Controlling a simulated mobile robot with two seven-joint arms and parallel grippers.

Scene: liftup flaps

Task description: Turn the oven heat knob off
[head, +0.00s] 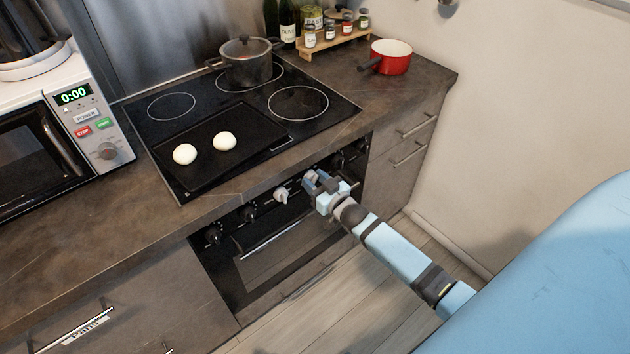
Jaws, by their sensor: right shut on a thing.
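The oven (290,244) has a black front below the counter, with a row of knobs along its top panel. One light grey knob (281,195) sits just left of my right gripper. Dark knobs are on the left (213,235), near the middle (248,213) and on the right (338,160). My right gripper (311,181) is at the knob row, shut on a knob that its fingers hide. I cannot read any knob's marking or angle. My left gripper is not in view.
The oven door handle (270,240) runs below the knobs. On the cooktop are a pot (246,68) and a dark tray (208,160) with two white round items. A red saucepan (391,58) stands at the right and a microwave (40,150) at the left. The floor in front is clear.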

